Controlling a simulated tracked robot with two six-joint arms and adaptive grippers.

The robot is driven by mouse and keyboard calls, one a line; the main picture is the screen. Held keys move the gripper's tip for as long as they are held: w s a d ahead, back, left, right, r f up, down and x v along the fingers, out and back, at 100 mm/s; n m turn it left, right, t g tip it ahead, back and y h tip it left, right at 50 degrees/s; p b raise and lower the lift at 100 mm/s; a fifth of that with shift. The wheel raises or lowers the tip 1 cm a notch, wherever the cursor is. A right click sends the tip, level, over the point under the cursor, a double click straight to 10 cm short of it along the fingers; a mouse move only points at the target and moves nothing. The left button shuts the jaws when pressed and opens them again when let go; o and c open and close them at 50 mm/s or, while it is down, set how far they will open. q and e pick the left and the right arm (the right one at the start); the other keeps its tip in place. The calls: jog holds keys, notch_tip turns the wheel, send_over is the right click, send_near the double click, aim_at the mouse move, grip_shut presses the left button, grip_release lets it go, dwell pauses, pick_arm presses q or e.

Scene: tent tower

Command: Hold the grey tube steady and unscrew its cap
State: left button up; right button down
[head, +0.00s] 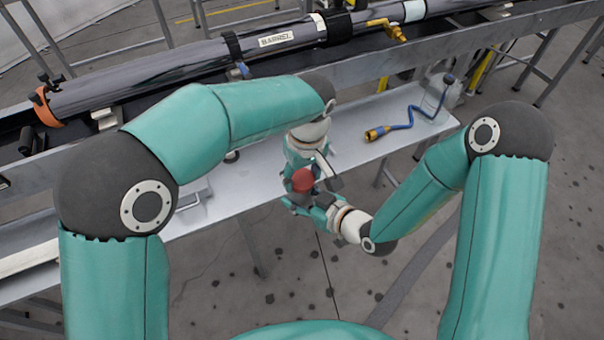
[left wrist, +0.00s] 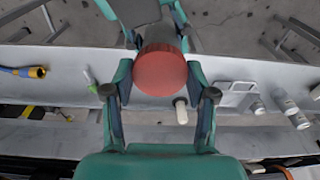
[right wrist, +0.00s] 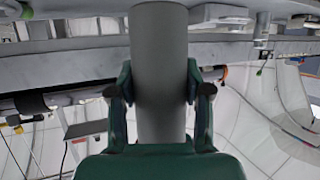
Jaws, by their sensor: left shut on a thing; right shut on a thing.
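The red cap (head: 303,181) shows in the head view between my two grippers, in front of the bench's edge. In the left wrist view the cap (left wrist: 160,70) sits between the fingers of my left gripper (left wrist: 159,76), which is shut on it. My right gripper (right wrist: 160,88) is shut on the grey tube (right wrist: 160,60), with a finger on each side in the right wrist view. The tube's body is mostly hidden in the head view by the grippers. The cap is at the tube's end; its thread is hidden.
A metal bench (head: 350,140) lies behind the grippers, with a blue hose and brass fitting (head: 377,133) on it. A long dark barrel (head: 190,68) rests on a rail behind. Several small containers (left wrist: 285,102) stand on the bench. Open floor lies in front.

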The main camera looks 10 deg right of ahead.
pick_arm(q)
jog(key=shift+r, duration=0.2)
jog(key=shift+d+r, duration=0.1)
jog(key=shift+r, duration=0.85)
